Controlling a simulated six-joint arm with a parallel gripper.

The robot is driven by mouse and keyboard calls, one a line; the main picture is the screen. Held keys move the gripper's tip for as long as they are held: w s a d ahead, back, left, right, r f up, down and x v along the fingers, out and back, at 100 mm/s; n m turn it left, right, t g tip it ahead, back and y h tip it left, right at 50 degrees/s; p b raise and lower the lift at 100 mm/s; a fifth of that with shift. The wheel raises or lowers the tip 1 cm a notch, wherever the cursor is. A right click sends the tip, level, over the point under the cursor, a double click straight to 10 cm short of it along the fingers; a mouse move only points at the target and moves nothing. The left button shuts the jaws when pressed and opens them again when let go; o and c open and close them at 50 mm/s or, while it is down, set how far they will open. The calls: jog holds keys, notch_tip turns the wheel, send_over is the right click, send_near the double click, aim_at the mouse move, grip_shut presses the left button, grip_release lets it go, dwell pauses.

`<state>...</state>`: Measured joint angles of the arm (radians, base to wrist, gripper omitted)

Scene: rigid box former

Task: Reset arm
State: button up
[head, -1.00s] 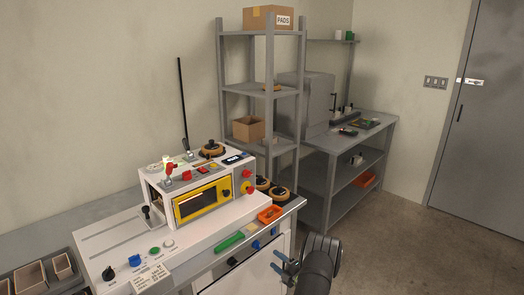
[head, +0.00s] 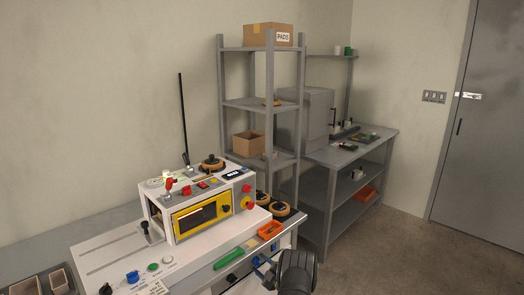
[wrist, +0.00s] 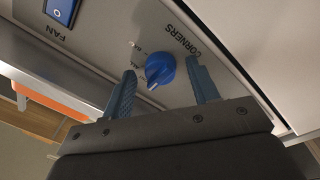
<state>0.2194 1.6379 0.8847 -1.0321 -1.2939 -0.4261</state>
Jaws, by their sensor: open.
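My gripper (head: 265,270) is low at the front of the box former (head: 200,215), by the machine's front panel. In the wrist view my gripper (wrist: 160,92) is open, with two blue fingers apart and nothing held. A blue knob (wrist: 160,69) marked CORNERS shows between the fingers in that picture. I cannot tell whether the fingers touch it. A blue rocker switch (wrist: 61,11) marked FAN sits further left on the same panel.
An orange tray (head: 270,230) and a green block (head: 228,259) lie on the machine's front ledge. A grey shelf rack (head: 262,104) stands behind, with a PADS box (head: 262,36) on top. A grey workbench (head: 350,150) is at the right. Floor at the right is clear.

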jog(key=m, duration=1.2)
jog(key=shift+s+a+h, duration=0.15)
jog(key=shift+h, duration=0.25)
